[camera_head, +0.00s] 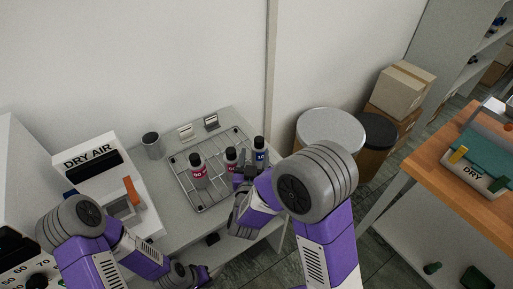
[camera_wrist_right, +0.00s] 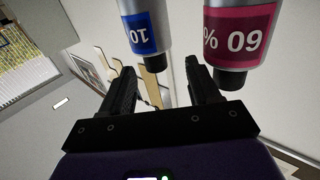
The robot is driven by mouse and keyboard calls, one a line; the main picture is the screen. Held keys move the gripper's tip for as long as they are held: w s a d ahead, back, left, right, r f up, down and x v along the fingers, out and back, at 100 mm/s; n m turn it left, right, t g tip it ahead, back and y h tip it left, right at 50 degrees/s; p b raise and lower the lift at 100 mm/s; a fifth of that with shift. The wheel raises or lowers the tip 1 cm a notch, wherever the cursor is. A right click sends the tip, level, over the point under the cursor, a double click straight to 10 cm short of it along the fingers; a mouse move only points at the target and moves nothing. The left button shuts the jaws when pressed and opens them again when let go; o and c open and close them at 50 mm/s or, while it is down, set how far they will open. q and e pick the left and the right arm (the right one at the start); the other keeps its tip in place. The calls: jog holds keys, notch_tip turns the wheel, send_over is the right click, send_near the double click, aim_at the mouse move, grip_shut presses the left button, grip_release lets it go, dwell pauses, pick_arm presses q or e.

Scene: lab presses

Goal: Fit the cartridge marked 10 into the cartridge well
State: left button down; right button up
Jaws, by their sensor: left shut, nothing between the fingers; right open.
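The cartridge marked 10, with a blue label and black cap, stands on the wire rack at its right end in the head view (camera_head: 261,155); it also shows in the right wrist view (camera_wrist_right: 146,35), upside down there. My right gripper (camera_head: 245,172) is open at the rack beside it. In the right wrist view its fingers (camera_wrist_right: 162,75) point toward the cartridge, with nothing held between them. My left gripper (camera_head: 193,275) is shut and empty, low in front of the counter. I cannot make out the cartridge well for certain.
Two magenta-labelled cartridges (camera_head: 198,172) (camera_head: 231,159) stand on the wire rack (camera_head: 203,205). A white DRY AIR machine (camera_head: 83,150) with an orange lever (camera_head: 131,190) stands left. A grey cup (camera_head: 152,146) is behind. A wooden table (camera_head: 440,158) is at right.

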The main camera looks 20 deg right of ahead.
aim_at(259, 146)
jog(key=shift+w+d, duration=0.55)
jog(key=shift+w, duration=0.05)
jog(key=shift+x, duration=2.3)
jog(key=shift+d, duration=0.15)
jog(key=shift+r, duration=0.1)
grip_shut()
